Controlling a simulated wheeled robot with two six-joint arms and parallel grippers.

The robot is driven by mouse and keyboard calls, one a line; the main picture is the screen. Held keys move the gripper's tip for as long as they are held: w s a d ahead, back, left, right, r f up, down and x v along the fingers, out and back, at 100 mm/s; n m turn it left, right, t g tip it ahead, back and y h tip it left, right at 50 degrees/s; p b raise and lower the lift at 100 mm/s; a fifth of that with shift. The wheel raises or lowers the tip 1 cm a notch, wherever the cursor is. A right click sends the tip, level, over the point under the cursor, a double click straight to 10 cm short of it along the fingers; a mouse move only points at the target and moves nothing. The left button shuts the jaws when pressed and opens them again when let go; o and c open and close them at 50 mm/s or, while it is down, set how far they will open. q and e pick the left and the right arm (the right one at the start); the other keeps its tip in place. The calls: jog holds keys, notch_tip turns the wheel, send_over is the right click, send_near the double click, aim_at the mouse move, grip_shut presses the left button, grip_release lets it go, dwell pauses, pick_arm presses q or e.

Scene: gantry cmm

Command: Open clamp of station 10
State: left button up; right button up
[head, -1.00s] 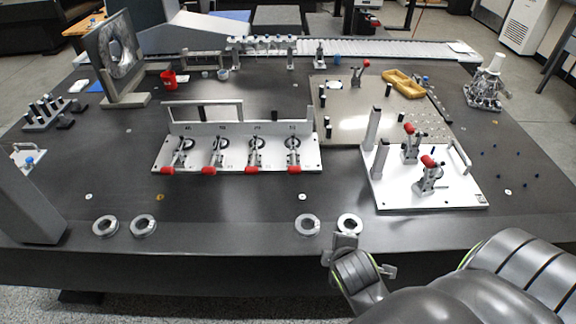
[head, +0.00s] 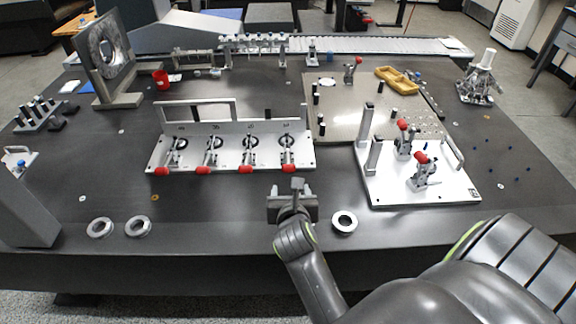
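A white fixture plate (head: 230,165) with an upright back wall stands left of centre. It carries a row of several toggle clamps with red handles lying low towards the front edge: far left (head: 162,171), second (head: 204,170), third (head: 246,169) and far right (head: 288,168). The station labels on the wall are too small to read, so I cannot tell which is station 10. My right gripper (head: 291,190) is over the table just in front of the far-right clamp's handle, apart from it. Whether its fingers are apart is unclear. My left gripper is not in view.
A ring (head: 344,222) lies right of my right gripper; two more rings (head: 100,228) lie at front left. A second white fixture (head: 400,190) with two red-handled clamps stands at right, before a metal plate (head: 345,125). The table's front left-middle is clear.

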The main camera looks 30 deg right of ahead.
aim_at(288, 166)
jog(key=b+x, duration=0.2)
jog(key=x, duration=1.5)
jog(key=shift+w+d, duration=0.1)
jog(key=shift+w, duration=0.1)
grip_shut()
jog(key=shift+r, duration=0.1)
